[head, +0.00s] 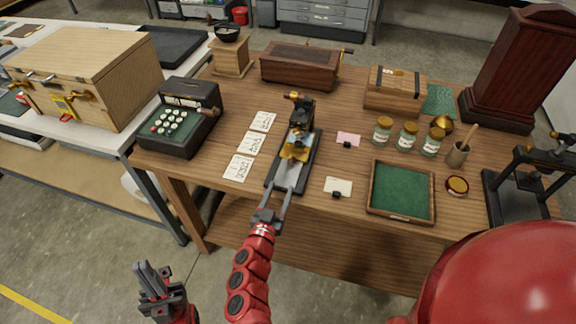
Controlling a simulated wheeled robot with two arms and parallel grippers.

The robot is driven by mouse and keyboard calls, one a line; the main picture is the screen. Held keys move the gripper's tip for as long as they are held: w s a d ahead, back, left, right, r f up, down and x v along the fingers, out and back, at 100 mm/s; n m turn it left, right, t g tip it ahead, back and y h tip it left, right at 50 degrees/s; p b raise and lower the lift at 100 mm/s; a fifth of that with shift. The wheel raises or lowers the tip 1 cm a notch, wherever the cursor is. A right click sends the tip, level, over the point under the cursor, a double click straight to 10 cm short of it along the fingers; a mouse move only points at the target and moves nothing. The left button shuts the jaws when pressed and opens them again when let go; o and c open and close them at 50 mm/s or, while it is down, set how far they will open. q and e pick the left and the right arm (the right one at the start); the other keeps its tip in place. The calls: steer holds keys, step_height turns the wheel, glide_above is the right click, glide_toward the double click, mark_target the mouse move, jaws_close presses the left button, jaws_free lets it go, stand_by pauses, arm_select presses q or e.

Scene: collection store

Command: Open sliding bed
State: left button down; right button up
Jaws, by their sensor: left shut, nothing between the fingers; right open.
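A small dark machine stands on the wooden table in the middle of the head view. It has a black base (312,165), a pale metal sliding bed (283,172) along its front part, and a black and brass upper part (298,130). My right gripper (286,191) is open at the near end of the bed, its two long fingers apart and pointing toward it. I cannot tell whether the fingers touch the bed. My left gripper (150,268) is shut and empty, low over the floor in front of the table.
White cards (250,144) lie left of the machine, beside a black keyed machine (180,120). To the right are a small card (338,187), a green-lined tray (402,217) and several jars (408,136). A wooden box (300,66) stands behind.

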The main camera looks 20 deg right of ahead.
mark_target(290, 163)
steer(key=p+x, duration=0.1)
steer(key=x, duration=0.8)
steer(key=shift+w+d, duration=0.15)
jaws_close()
stand_by(1.0)
